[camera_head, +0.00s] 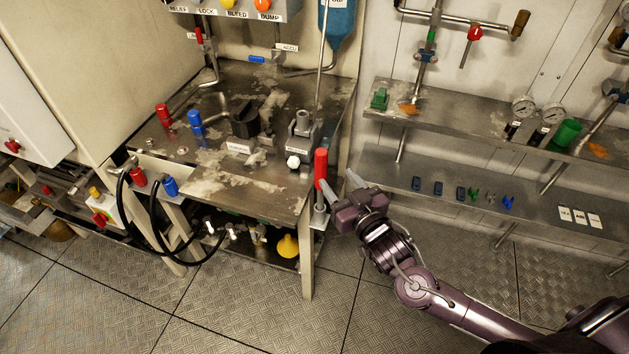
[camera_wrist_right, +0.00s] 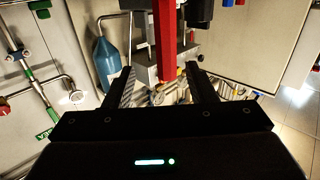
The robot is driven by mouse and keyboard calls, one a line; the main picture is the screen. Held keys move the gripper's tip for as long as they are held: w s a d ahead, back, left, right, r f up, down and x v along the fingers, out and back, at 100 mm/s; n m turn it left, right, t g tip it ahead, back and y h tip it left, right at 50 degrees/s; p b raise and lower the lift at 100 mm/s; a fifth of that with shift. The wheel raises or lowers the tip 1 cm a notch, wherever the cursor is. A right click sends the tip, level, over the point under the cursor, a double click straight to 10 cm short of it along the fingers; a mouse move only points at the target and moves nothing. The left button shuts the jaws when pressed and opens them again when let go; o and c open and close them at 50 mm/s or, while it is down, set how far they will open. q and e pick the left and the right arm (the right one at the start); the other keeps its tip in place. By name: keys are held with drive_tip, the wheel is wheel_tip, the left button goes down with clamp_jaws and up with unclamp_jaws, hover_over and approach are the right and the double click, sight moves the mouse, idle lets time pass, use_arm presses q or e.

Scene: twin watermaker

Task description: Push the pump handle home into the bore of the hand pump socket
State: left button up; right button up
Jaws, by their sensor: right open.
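The pump handle (camera_head: 321,166) has a red grip and stands roughly upright at the bench's right edge, its grey lower rod above a small plate. A grey block with an upright stub, apparently the hand pump socket (camera_head: 301,128), sits on the bench top behind and left of it. Its bore cannot be made out. My right gripper (camera_head: 339,182) is open, close to the handle's right side. In the right wrist view the red handle (camera_wrist_right: 164,42) shows between the spread fingers (camera_wrist_right: 160,72), with no clear contact. My left gripper is not in view.
The worn metal bench (camera_head: 262,190) carries a red and a blue fitting (camera_head: 195,121) and a black part (camera_head: 244,121). A white knob (camera_head: 293,161) is in front of the socket. Black hoses (camera_head: 155,232) hang at left. A shelf (camera_head: 400,177) with small parts is at right.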

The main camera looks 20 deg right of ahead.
sight(324, 160)
drive_tip(key=shift+w+a+r, duration=0.1)
drive_tip(key=shift+a+r, duration=0.15)
drive_tip(key=shift+r, duration=0.35)
drive_tip(key=shift+a+r, duration=0.25)
drive_tip(key=shift+r, duration=0.3)
drive_tip(key=w, duration=0.2)
drive_tip(key=shift+w+a+p, duration=0.15)
drive_tip(key=shift+w+p, duration=0.15)
drive_tip(key=shift+p, duration=0.05)
drive_tip(key=shift+w+a+f+p, duration=0.1)
drive_tip(key=shift+w+a+p, duration=0.1)
drive_tip(key=shift+w, duration=0.6)
drive_tip(key=shift+w+a+f+p, duration=0.1)
drive_tip(key=shift+w+p, duration=0.05)
drive_tip(key=shift+w, duration=0.6)
drive_tip(key=shift+w+a+p, duration=0.15)
drive_tip(key=shift+w+p, duration=0.05)
drive_tip(key=shift+w, duration=0.6)
clamp_jaws()
drive_tip(key=shift+r, duration=0.1)
